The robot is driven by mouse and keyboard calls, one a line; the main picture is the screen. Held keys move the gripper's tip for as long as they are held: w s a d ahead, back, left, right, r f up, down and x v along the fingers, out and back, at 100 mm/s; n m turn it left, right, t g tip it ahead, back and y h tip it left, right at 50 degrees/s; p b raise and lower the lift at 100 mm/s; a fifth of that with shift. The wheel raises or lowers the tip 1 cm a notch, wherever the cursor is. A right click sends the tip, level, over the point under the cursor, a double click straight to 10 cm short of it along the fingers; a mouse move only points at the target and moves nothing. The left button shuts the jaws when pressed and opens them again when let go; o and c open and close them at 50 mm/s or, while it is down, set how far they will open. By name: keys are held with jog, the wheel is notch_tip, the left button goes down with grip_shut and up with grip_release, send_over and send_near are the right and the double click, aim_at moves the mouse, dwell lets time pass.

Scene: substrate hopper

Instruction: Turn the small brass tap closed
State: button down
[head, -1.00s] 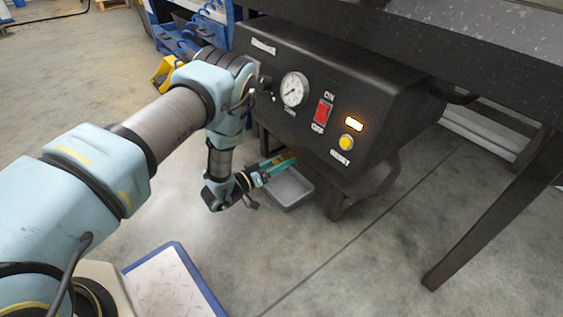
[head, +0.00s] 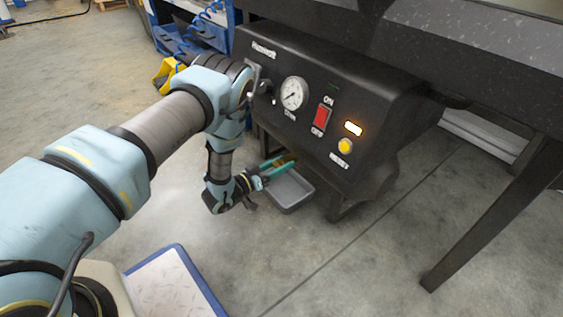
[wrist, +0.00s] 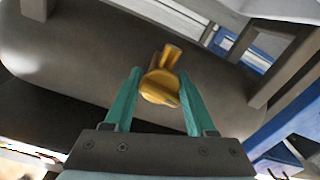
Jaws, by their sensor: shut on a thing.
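The small brass tap (wrist: 160,86) is under the dark rounded body of the machine in the wrist view. Its handle lies between the two green fingers of my gripper (wrist: 158,88). My gripper is shut on the tap's handle, with one finger on each side. In the head view my gripper (head: 283,162) reaches in from the left below the black control box, above the grey tray. Only a little brass shows between the fingers there, and the tap is mostly hidden.
The black control box (head: 320,110) with a gauge (head: 294,93), a red switch (head: 321,117) and a yellow button (head: 345,146) hangs just above my gripper. A grey tray (head: 290,204) is on the floor below. Dark machine legs (head: 490,215) stand to the right.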

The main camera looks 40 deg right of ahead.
jog(key=m+p, duration=0.2)
jog(key=m, duration=0.1)
jog(key=shift+s+r+m, duration=0.1)
jog(key=shift+m, duration=0.2)
jog(key=shift+m+p, duration=0.85)
jog(key=shift+m, duration=0.25)
jog(key=shift+c, duration=1.4)
grip_release()
jog(key=a+p, duration=0.4)
jog(key=a, duration=0.6)
jog(key=shift+w+a, duration=0.35)
jog(key=shift+a, duration=0.05)
